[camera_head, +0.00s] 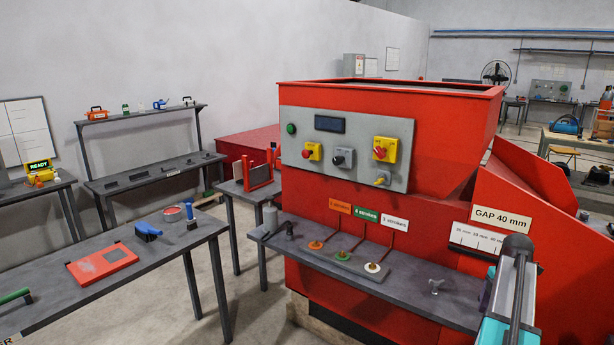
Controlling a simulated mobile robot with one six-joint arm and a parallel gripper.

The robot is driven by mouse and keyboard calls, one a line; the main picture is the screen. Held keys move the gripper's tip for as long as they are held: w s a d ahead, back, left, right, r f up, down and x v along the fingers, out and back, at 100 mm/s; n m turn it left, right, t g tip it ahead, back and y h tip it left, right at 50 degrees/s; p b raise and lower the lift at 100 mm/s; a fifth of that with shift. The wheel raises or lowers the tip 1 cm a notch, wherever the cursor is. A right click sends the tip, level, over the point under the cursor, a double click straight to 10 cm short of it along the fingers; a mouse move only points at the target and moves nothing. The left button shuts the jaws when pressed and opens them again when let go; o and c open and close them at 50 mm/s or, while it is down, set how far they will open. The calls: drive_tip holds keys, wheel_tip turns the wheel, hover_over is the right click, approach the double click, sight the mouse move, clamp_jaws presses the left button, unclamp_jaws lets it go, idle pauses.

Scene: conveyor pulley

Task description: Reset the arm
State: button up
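Part of my arm (510,295), grey and teal, stands at the lower right in front of the red machine (400,125). My gripper's fingers do not show in this view. I cannot see whether anything is held.
The machine's dark shelf (420,297) is close to my arm and carries small fittings. Its grey control panel (345,148) has knobs and buttons. Floor shows between bench and machine.

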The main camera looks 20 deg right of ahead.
drive_tip(key=w+a+f+n+g+y+b, duration=0.15)
drive_tip(key=w+a+f, duration=0.25)
drive_tip(key=a+f, duration=0.7)
drive_tip(key=w+a+f+n+g, duration=0.1)
drive_tip(key=w+a+f+n, duration=0.3)
drive_tip(key=a+f, duration=0.7)
drive_tip(key=s+a+f+m+g+b, duration=0.1)
drive_tip(key=s+a+f, duration=0.1)
drive_tip(key=a+f, duration=0.5)
drive_tip(key=s+a+f+g, duration=0.1)
drive_tip(key=a+f, duration=0.2)
drive_tip(key=a, duration=0.8)
drive_tip(key=s+a+f+m+h+b, duration=0.1)
drive_tip(key=s+a+f+m, duration=0.6)
drive_tip(key=s+m, duration=0.2)
drive_tip(key=s+a+f+m+g, duration=0.1)
drive_tip(key=s+a+f+m, duration=0.5)
drive_tip(key=s, duration=0.5)
drive_tip(key=a+m, duration=0.2)
drive_tip(key=m, duration=0.1)
drive_tip(key=shift+s+a+f+h+b, duration=0.2)
drive_tip(key=shift+a+f+h+b, duration=0.1)
drive_tip(key=shift+f+h+b, duration=0.1)
